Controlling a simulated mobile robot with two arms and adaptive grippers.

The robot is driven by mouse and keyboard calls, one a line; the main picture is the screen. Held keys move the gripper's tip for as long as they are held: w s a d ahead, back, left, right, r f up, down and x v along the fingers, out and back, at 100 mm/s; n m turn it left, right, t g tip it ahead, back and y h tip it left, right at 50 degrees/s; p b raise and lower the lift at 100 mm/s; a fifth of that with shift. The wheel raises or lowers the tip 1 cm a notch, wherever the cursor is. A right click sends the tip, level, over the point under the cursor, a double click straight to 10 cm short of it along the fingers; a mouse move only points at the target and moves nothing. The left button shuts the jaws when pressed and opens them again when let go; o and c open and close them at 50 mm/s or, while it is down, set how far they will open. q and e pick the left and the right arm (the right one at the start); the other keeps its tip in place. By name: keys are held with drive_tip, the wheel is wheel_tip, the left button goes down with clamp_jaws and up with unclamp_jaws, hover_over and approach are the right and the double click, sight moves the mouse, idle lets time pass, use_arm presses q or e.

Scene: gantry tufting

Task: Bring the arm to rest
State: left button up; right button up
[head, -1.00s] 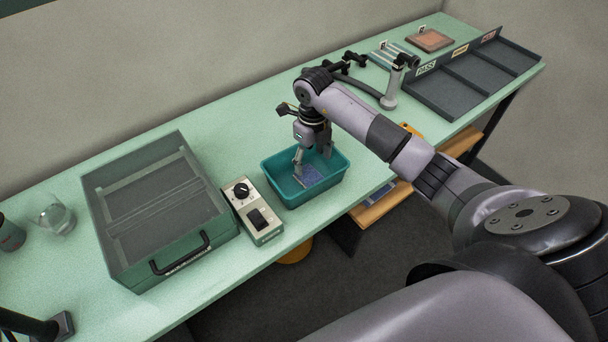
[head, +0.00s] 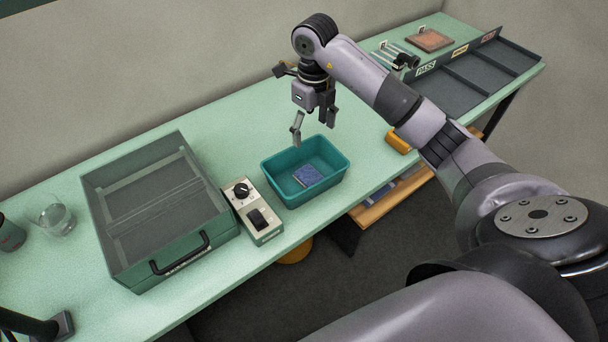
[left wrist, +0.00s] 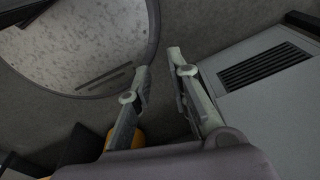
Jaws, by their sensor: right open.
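My right gripper (head: 314,129) is open and empty, pointing down above the back of the teal bin (head: 334,180). A small blue-purple square piece (head: 307,175) lies on the floor of the bin, apart from the fingers. My right arm reaches in from the right of the head view. My left gripper (left wrist: 160,85) shows in the left wrist view with its two fingers apart and nothing between them. In the head view I cannot make out my left gripper.
A grey control box (head: 257,212) stands left of the bin, beside a green case (head: 137,275) with a handle. A glass beaker (head: 58,219) is at the far left. A dark tray labelled PASS (head: 455,97) and a brown board (head: 430,40) are at the back right.

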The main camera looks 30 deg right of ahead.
drive_tip(key=shift+r, duration=0.65)
